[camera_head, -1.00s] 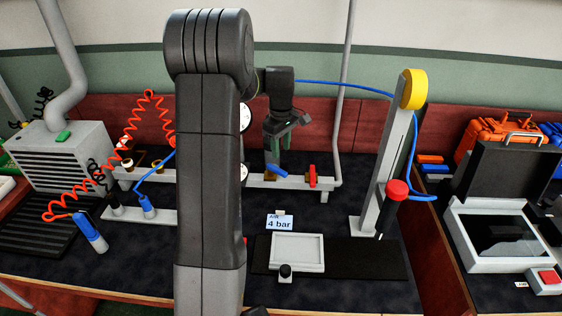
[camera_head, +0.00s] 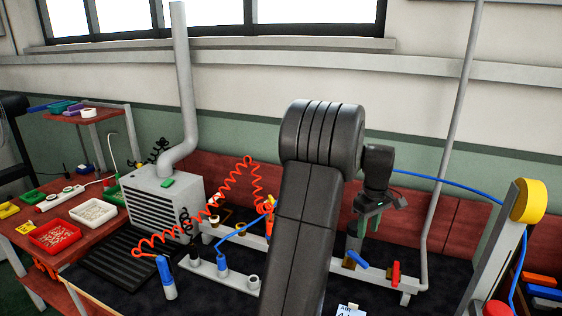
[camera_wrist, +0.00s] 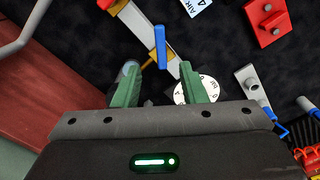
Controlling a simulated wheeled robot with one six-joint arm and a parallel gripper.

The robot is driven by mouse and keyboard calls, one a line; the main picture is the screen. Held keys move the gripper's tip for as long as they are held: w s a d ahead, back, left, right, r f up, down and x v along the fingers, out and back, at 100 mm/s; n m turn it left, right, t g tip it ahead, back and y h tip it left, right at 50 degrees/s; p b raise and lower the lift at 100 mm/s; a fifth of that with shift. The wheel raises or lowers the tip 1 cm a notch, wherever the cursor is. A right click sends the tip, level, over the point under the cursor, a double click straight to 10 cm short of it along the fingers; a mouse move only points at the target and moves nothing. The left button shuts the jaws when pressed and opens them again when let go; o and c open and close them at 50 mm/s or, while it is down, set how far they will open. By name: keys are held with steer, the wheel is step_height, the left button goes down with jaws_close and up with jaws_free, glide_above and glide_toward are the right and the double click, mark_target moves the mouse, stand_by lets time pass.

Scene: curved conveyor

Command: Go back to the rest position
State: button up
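My gripper (camera_head: 363,222) hangs from my dark arm over the back of the bench, near the pipe rail with its blue valve lever (camera_head: 355,259) and red valve lever (camera_head: 395,272). In the wrist view my gripper (camera_wrist: 160,67) has its two green fingers well apart with nothing held between them. The blue lever (camera_wrist: 160,47) shows just beyond the gap between the fingertips. A white round gauge (camera_wrist: 208,88) lies partly behind the right finger. My arm hides part of the bench in the head view.
A grey vented box (camera_head: 165,203) with a tall pipe stands left of my arm. Red coiled hoses and a blue-handled tool (camera_head: 166,278) are before it. A post with a yellow cap (camera_head: 529,200) rises at right. A side table with a red tray (camera_head: 55,236) is far left.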

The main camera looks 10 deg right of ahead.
mark_target(362, 261)
step_height(362, 261, down, 12)
steer(key=shift+r+p, duration=0.2)
steer(key=shift+p, duration=0.3)
step_height(362, 261, up, 14)
steer(key=b, duration=0.1)
step_height(362, 261, down, 14)
steer(key=shift+p, duration=0.5)
steer(key=shift+s+a+m+p, duration=0.15)
steer(key=shift+a+m+p, duration=0.3)
steer(key=shift+m, duration=0.85)
steer(key=shift+a, duration=0.1)
steer(key=shift+r, duration=0.15)
